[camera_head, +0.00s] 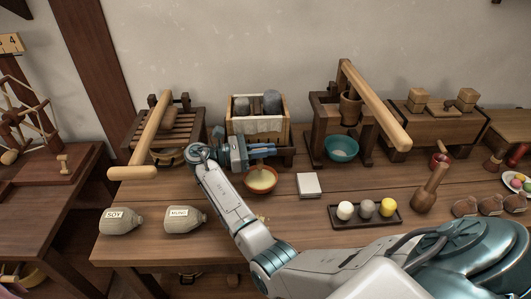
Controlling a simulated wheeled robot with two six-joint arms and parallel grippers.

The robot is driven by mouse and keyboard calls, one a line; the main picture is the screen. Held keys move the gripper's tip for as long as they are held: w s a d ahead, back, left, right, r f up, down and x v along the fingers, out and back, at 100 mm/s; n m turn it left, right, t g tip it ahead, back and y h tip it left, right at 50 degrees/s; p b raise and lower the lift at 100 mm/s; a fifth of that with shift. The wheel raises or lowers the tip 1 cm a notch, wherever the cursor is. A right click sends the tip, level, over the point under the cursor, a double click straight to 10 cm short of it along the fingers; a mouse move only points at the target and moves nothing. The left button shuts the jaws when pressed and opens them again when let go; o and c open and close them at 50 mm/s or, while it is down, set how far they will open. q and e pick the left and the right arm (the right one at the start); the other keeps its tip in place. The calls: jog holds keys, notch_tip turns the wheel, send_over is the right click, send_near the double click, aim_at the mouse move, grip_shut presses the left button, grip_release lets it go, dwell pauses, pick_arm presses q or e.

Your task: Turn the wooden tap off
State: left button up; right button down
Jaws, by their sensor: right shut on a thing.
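A wooden box (288,112) with grey stones and a pale cloth stands at the back middle of the table. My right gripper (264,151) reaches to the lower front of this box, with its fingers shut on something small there. I take this to be the wooden tap, but the gripper hides it, and I cannot tell how its handle is turned. A brown bowl (261,181) with pale yellow content sits just below the gripper. I cannot see whether anything flows into it. My left gripper is not in view.
A slatted wooden press (186,120) stands left of the box, and a lever press (321,112) with a teal bowl (341,149) stands right. A white block (308,185) and a dark tray (390,219) with three balls are nearby. Two labelled jars, soy (120,222) and mung (185,220), lie front left.

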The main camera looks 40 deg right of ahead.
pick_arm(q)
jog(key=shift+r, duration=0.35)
pick_arm(e)
jog(key=c, duration=1.5)
grip_release()
